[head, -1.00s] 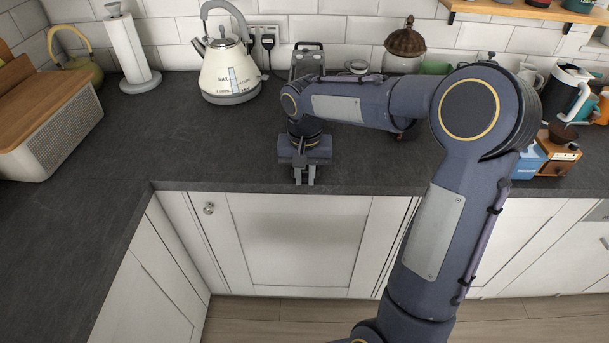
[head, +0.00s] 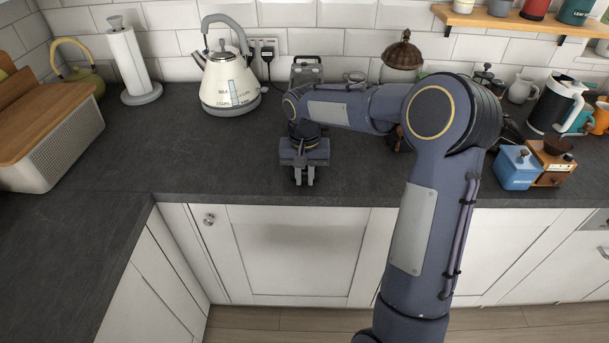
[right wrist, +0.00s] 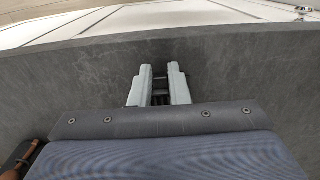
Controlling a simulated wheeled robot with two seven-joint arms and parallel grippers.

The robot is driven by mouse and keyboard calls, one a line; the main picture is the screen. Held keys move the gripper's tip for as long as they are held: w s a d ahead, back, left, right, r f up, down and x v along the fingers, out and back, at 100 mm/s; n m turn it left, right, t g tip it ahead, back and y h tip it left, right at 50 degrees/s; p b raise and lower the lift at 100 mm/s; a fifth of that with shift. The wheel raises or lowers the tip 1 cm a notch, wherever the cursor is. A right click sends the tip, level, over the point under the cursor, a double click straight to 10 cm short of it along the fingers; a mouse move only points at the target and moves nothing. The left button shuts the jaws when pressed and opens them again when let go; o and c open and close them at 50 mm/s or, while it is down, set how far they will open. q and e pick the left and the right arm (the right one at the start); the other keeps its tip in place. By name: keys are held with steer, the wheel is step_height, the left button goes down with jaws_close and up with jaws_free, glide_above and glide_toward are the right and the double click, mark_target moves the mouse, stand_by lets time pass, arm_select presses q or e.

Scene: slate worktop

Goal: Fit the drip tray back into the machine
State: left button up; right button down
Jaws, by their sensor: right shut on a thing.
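My right gripper (head: 304,182) is low over the slate worktop (head: 220,160), just behind its front edge, with its fingers toward that edge. In the right wrist view its two pale fingers (right wrist: 160,70) are close together around a small dark piece (right wrist: 160,98). This piece appears to be the drip tray, but too little of it shows to make out its shape. A grey upright appliance (head: 308,68), possibly the machine, stands by the wall behind the gripper. My right arm hides its lower part. My left gripper is not in view.
A cream kettle (head: 228,80) stands left of the grey appliance, with a paper towel roll (head: 133,62) further left. A lidded jar (head: 402,57) stands behind my arm. A blue box (head: 515,168) and a wooden grinder (head: 552,165) stand at right.

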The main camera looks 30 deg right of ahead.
steer(key=shift+f, duration=0.1)
stand_by(0.7)
steer(key=c, duration=1.3)
jaws_free()
step_height(320, 180, up, 8)
steer(key=s+a+r+n+t+y, duration=0.1)
steer(key=s+a+r, duration=0.1)
steer(key=s, duration=0.4)
steer(key=s+a+r+n+t+y, duration=0.1)
steer(key=s+r, duration=0.1)
steer(key=s, duration=0.5)
steer(key=s+a+f+n+t+y, duration=0.1)
steer(key=s+a+f, duration=0.1)
steer(key=s, duration=0.4)
steer(key=s+a+f+n+t+y, duration=0.1)
steer(key=s+a+f+t, duration=0.1)
steer(key=s, duration=0.5)
steer(key=a+f, duration=0.1)
steer(key=a, duration=0.1)
steer(key=shift+a+f+n, duration=0.25)
steer(key=shift+a+n, duration=0.15)
